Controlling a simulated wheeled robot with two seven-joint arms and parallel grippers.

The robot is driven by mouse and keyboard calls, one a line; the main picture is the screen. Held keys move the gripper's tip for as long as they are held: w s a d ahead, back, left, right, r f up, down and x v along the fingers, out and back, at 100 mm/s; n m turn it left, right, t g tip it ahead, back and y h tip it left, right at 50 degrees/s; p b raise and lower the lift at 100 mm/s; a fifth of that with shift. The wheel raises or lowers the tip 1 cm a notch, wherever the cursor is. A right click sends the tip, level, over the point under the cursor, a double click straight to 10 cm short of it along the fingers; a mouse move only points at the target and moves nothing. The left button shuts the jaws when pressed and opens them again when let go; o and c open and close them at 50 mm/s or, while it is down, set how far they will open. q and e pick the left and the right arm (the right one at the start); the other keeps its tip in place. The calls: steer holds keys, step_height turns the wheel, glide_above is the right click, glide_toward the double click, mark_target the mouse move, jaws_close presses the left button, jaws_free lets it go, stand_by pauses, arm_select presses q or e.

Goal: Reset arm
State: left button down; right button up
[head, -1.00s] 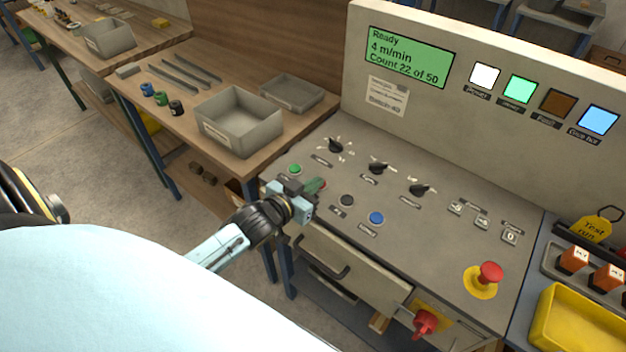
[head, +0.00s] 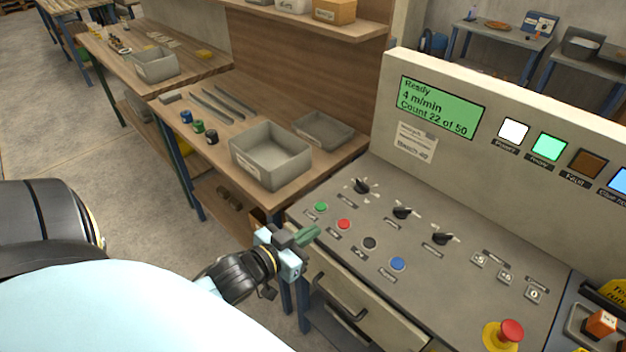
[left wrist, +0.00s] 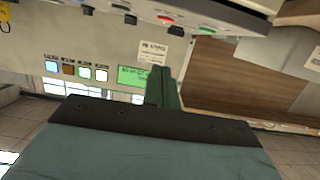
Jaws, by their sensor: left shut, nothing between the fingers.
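My left gripper (head: 308,237) is shut and empty in the head view, its green fingertips together. It is off the left edge of the control panel (head: 335,252), to the lower left of the green button (head: 321,207) and the red button (head: 344,224). In the left wrist view the shut fingers (left wrist: 160,88) point toward the machine's upright face, with the green display (left wrist: 133,76) just left of them. The display reads "Ready", "4 m/min" and "Count 22 of 50" in the head view (head: 440,107). My right gripper is not in view.
A drawer handle (head: 340,298) sits below the panel near the gripper. A red emergency stop (head: 511,330) stands at the panel's front right. A wooden bench (head: 225,125) at the back left bears a grey bin (head: 270,155). The floor at left is clear.

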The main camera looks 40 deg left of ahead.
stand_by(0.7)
arm_select(q)
steer(key=s+f+g+y+b, duration=0.1)
steer(key=s+f+g, duration=0.25)
steer(key=f, duration=0.75)
steer(key=s+f+g+b, duration=0.2)
steer(key=s+f, duration=0.2)
steer(key=f, duration=0.7)
steer(key=s+f+g+y+b, duration=0.15)
steer(key=s+f, duration=0.25)
steer(key=f, duration=0.7)
steer(key=s+d+f+g+b, duration=0.1)
steer(key=s+d+f+g, duration=0.1)
steer(key=s+f, duration=0.5)
steer(key=s+d+f+m+g+h+b, duration=0.1)
steer(key=s+d+f+g, duration=0.2)
steer(key=s, duration=1.1)
step_height(320, 180, down, 5)
steer(key=shift+s+f+g, duration=0.2)
steer(key=shift+g, duration=1)
